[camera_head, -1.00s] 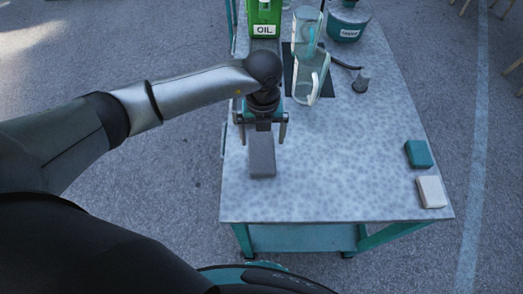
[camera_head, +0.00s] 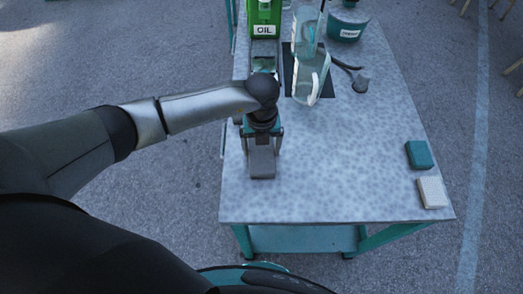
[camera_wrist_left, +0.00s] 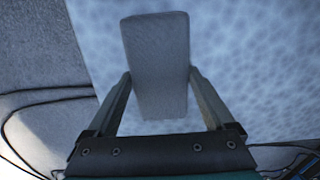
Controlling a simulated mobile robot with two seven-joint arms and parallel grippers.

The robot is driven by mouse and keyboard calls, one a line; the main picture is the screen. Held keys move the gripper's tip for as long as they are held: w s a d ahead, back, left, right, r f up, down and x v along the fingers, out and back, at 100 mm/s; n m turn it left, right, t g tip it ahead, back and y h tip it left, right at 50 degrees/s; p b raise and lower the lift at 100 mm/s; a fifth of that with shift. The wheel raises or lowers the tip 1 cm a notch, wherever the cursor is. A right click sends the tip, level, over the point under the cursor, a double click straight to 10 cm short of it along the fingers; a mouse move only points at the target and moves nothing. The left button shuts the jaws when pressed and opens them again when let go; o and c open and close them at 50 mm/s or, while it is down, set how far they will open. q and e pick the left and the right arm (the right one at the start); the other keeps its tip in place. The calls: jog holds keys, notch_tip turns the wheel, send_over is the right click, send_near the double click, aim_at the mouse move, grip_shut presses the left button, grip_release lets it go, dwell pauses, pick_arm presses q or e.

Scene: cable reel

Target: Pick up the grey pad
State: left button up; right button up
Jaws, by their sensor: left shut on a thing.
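The grey pad (camera_head: 262,163) is a block at the left side of the table, near its front left. My left gripper (camera_head: 262,143) is over its far end with a finger on each side, shut on it. In the left wrist view the pad (camera_wrist_left: 158,45) runs lengthwise between the two fingertips of the left gripper (camera_wrist_left: 160,76). I cannot tell whether the pad's underside touches the table. My right gripper is not in view.
On the table (camera_head: 335,190), a teal pad (camera_head: 419,154) and a white pad (camera_head: 432,192) lie at the right edge. A green oil can (camera_head: 264,15), a clear jug (camera_head: 307,75) and a teal container (camera_head: 347,22) stand at the back. The front middle is clear.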

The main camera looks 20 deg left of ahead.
pick_arm(q)
jog(key=c, duration=0.4)
jog(key=shift+r, duration=0.1)
jog(key=shift+c, duration=0.2)
